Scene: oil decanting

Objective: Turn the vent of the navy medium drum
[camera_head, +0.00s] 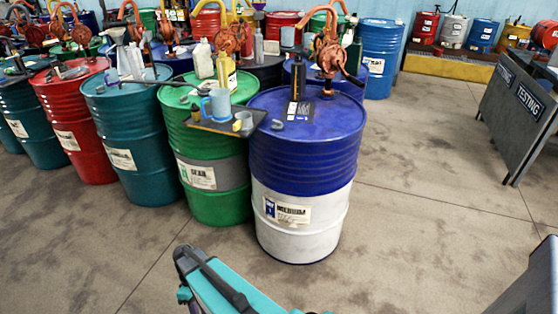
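The navy medium drum (300,180) stands upright near the middle, navy above and white below, with a label reading MEDIUM. A dark bottle (297,80) stands on the top, beside a dark flat plate. A small grey curved piece (277,124) lies near the front left rim. I cannot tell which fitting on the top is the vent. Part of my teal and dark arm shows at the bottom, short of the drum. My gripper's fingertips are not in view.
A green drum (215,170) stands close on the left, bearing a tray (205,124) with a blue jug (219,104). More drums continue left and behind. Grey TESTING boards (515,110) stand at the right. The floor right of the navy drum is clear.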

